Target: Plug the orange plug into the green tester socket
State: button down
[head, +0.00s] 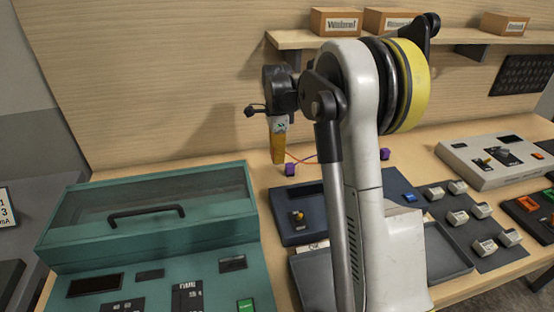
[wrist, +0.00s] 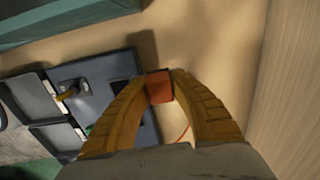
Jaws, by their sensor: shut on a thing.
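My gripper (head: 279,135) hangs above the back of the bench in the head view, fingers pointing down. In the wrist view its two yellow fingers (wrist: 160,78) are closed on a small orange block, the orange plug (wrist: 159,88). The plug is not clear in the head view. A thin orange-red wire (wrist: 183,134) shows beside the fingers. A bright green square part (head: 245,305) is on the teal console's front panel at the bottom of the head view. I cannot tell whether it is the green tester socket.
The teal console (head: 150,215) with a handled lid stands at left. A dark blue panel (head: 297,228) and grey tray (head: 440,250) lie near my arm. Purple blocks (head: 290,169) with wires sit behind. Several white blocks, a white console (head: 495,160) and dark orange-marked units (head: 527,203) are at right.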

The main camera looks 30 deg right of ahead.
jog(key=shift+r+p, duration=1.25)
jog(key=shift+r, duration=0.75)
jog(key=s+d+f, duration=0.1)
jog(key=s+d, duration=0.2)
jog(key=s, duration=0.4)
jog(key=s+d, duration=0.3)
jog(key=s, duration=0.5)
jog(key=s+d+f+b, duration=0.1)
jog(key=s+d, duration=0.2)
jog(key=s, duration=0.5)
jog(key=shift+f, duration=0.35)
jog(key=shift+f+b, duration=1.75)
jog(key=shift+f, duration=0.7)
jog(key=shift+f+b, duration=0.3)
jog(key=shift+f, duration=0.05)
jog(key=shift+f+b, duration=0.3)
jog(key=shift+f, duration=0.2)
